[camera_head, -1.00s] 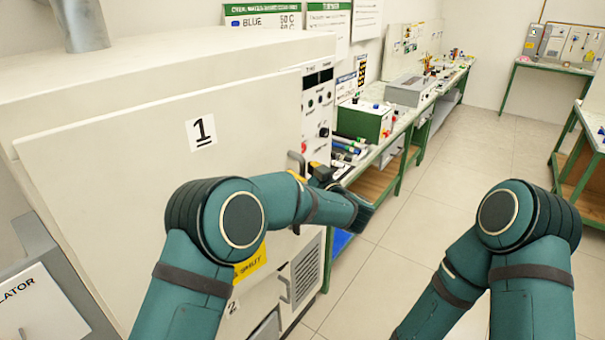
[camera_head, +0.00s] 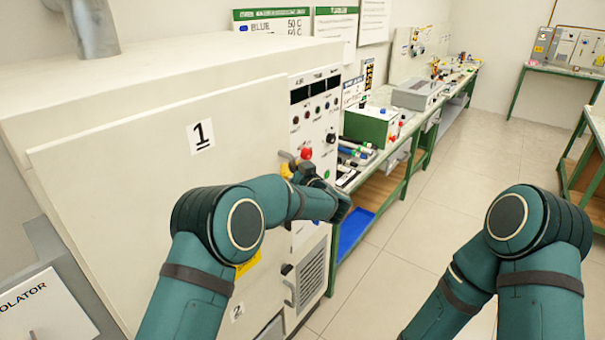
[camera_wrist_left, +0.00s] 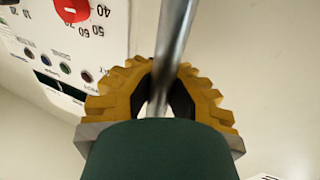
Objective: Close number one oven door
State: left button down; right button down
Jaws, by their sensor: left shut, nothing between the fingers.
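The number one oven door (camera_head: 120,180) is a large pale panel with a black 1 on it. Its right edge stands beside the control panel (camera_head: 315,110), and it looks slightly proud of the oven body (camera_head: 190,75); I cannot tell if it is fully seated. My left gripper (camera_head: 289,166) is at the door's right edge, its yellow fingers shut and empty. In the left wrist view the fingers (camera_wrist_left: 160,90) are right at a metal bar (camera_wrist_left: 174,40), apparently the door handle, which crosses in front of them. My right gripper is out of view.
A green-legged bench (camera_head: 405,165) with a green box (camera_head: 370,127) stands right of the oven. The tiled floor (camera_head: 440,180) there is open.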

pick_arm(q)
jog(key=shift+w+a, duration=0.2)
jog(key=shift+a, duration=0.15)
jog(key=c, duration=0.9)
grip_release()
jog(key=shift+s+a, duration=0.15)
jog(key=shift+d, duration=0.2)
jog(key=v, duration=1.1)
jog(key=shift+s+d, duration=0.25)
jog(key=shift+s, duration=0.05)
